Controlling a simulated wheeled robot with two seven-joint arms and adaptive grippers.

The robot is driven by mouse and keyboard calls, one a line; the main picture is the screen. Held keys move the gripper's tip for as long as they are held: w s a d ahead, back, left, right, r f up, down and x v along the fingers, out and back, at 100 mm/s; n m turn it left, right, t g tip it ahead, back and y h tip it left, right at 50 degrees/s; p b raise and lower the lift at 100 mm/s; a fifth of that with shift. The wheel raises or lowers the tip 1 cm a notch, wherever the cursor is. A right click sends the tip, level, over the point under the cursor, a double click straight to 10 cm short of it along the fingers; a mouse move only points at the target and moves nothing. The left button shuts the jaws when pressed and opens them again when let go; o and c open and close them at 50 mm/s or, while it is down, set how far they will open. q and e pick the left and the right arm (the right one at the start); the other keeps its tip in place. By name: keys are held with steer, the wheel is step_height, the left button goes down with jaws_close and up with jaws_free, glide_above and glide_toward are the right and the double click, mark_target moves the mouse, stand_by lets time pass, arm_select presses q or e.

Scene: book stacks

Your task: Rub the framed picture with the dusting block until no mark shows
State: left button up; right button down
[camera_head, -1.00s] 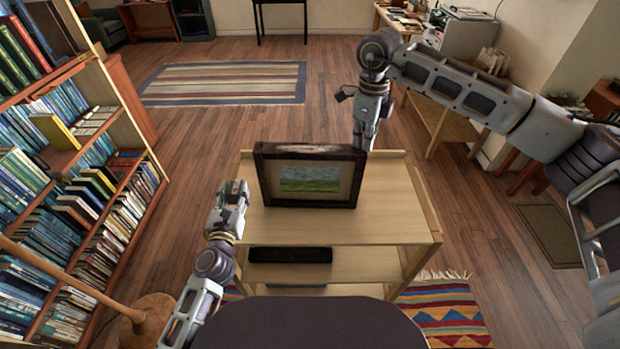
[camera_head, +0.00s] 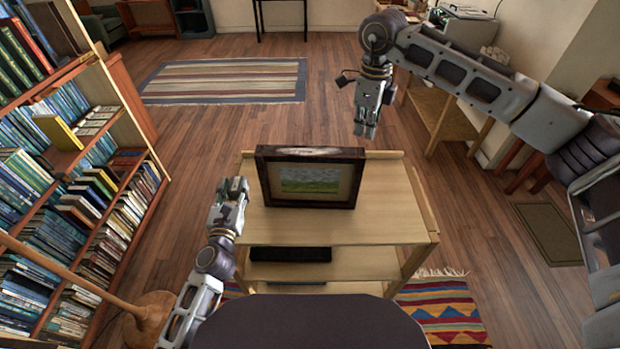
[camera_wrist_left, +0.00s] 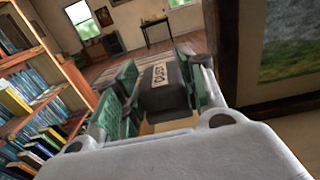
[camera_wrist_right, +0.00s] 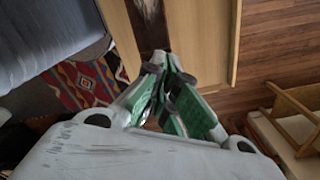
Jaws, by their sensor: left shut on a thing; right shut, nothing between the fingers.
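The framed picture (camera_head: 310,182), a green landscape in a dark wooden frame, stands upright on the top shelf of a wooden cart (camera_head: 385,218). A pale smudge (camera_head: 315,151) shows on the frame's top edge. My left gripper (camera_head: 238,190) is beside the frame's left side, apart from it. In the left wrist view it is shut on the dusting block (camera_wrist_left: 164,92), a dark block with a pale lettered label; the frame (camera_wrist_left: 226,50) is just right of it. My right gripper (camera_head: 365,132) is shut and empty, beyond the frame's right corner; its fingertips meet in the right wrist view (camera_wrist_right: 162,62).
A dark box (camera_head: 290,254) lies on the cart's lower shelf. A full bookcase (camera_head: 75,190) stands at left, with a round wooden stand base (camera_head: 150,318) near it. A side table (camera_head: 440,110) stands at back right. The cart top right of the frame is clear.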

steer(key=shift+r, duration=0.5)
step_height(320, 180, up, 12)
stand_by(0.9)
steer(key=shift+s+f, duration=0.1)
stand_by(0.6)
